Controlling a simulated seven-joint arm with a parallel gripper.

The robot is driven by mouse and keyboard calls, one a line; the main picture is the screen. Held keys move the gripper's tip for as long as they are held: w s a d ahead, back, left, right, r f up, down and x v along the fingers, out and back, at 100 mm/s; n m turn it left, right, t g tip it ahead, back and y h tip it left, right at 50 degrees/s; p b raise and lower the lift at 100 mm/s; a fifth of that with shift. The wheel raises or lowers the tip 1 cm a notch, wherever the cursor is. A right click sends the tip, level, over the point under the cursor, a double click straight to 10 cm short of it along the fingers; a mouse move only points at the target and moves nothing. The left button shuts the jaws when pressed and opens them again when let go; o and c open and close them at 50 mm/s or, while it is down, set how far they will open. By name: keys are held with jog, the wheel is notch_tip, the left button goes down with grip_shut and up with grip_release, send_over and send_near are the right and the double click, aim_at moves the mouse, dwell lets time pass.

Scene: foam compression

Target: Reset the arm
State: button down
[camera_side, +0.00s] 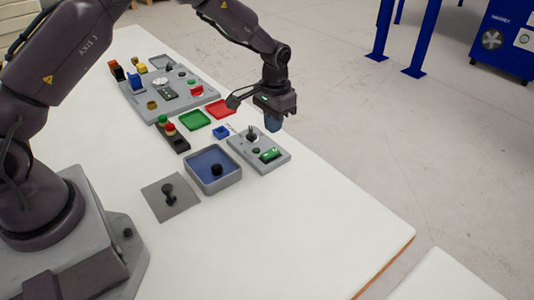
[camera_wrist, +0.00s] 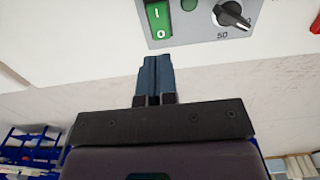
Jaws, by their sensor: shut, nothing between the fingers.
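My gripper (camera_side: 273,127) hangs above the far right edge of the table, with its fingers pointing down. In the wrist view my gripper (camera_wrist: 154,60) shows two blue fingers pressed together with nothing between them. The grey control box (camera_side: 270,157) lies on the table, just below and nearer than the gripper in the side view. It carries a green rocker switch (camera_wrist: 158,20) marked I and O, a green round button (camera_wrist: 189,5) and a black rotary knob (camera_wrist: 232,14). The fingers appear apart from the box.
A grey tray (camera_side: 214,183) with a blue floor holds a black knob-like piece. A grey plate with a black post (camera_side: 169,193) lies beside it. Red (camera_side: 221,108) and green (camera_side: 194,120) trays and a large grey board (camera_side: 155,110) stand farther back. The table's front right is clear.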

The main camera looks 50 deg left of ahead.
jog(key=shift+s+f+g, duration=0.15)
jog(key=shift+s+f, duration=0.05)
jog(key=shift+s, duration=0.3)
jog(key=shift+s+f+g, duration=0.15)
jog(key=shift+s, duration=0.35)
jog(key=s+d+r+t, duration=0.2)
jog(key=s+r+t, duration=0.4)
jog(key=s+r, duration=1.9)
jog(key=shift+s+d+r, duration=0.25)
jog(key=shift+s+r, duration=0.15)
jog(key=shift+s, duration=0.45)
